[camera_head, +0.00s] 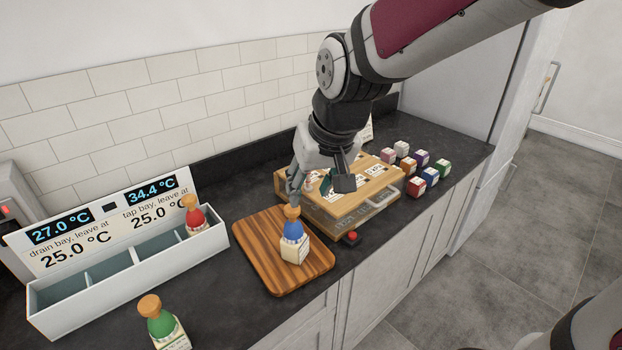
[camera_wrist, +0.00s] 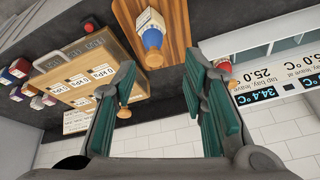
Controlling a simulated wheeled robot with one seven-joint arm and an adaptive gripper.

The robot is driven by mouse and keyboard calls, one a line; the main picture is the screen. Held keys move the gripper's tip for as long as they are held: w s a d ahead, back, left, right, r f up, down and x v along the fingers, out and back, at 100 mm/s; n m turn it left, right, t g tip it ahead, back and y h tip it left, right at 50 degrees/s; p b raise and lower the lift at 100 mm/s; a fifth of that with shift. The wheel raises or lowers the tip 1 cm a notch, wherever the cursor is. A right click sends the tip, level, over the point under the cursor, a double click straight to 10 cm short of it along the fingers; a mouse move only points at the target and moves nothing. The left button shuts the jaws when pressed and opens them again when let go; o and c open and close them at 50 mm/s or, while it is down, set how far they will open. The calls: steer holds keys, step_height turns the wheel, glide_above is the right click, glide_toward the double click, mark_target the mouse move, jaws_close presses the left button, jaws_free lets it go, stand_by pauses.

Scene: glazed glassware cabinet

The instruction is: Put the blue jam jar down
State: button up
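The blue jar (camera_head: 293,238), with a cork-like top and a cream label, stands upright on the striped wooden board (camera_head: 255,262). It also shows in the wrist view (camera_wrist: 152,38), below the gap between my fingers and apart from them. My gripper (camera_head: 318,187) is open and empty, above the back right of the board beside the wooden box. In the wrist view its two teal-padded fingers (camera_wrist: 165,75) are wide apart. The jar's label is too small to read.
A divided tray (camera_head: 115,277) at left holds a red jar (camera_head: 194,215) in its right compartment; display panels stand behind. A green jar (camera_head: 157,320) stands in front. Right are the wooden box (camera_head: 330,209), a red button (camera_head: 351,238) and several small coloured blocks (camera_head: 431,176).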

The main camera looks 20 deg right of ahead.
steer(key=s+r, duration=0.3)
steer(key=s, duration=0.4)
steer(key=s+r+t, duration=0.1)
steer(key=s+r, duration=0.2)
steer(key=s, duration=0.5)
steer(key=shift+s+d+r+n+h, duration=0.2)
steer(key=shift+d+n+h, duration=0.1)
steer(key=shift+n+h, duration=0.1)
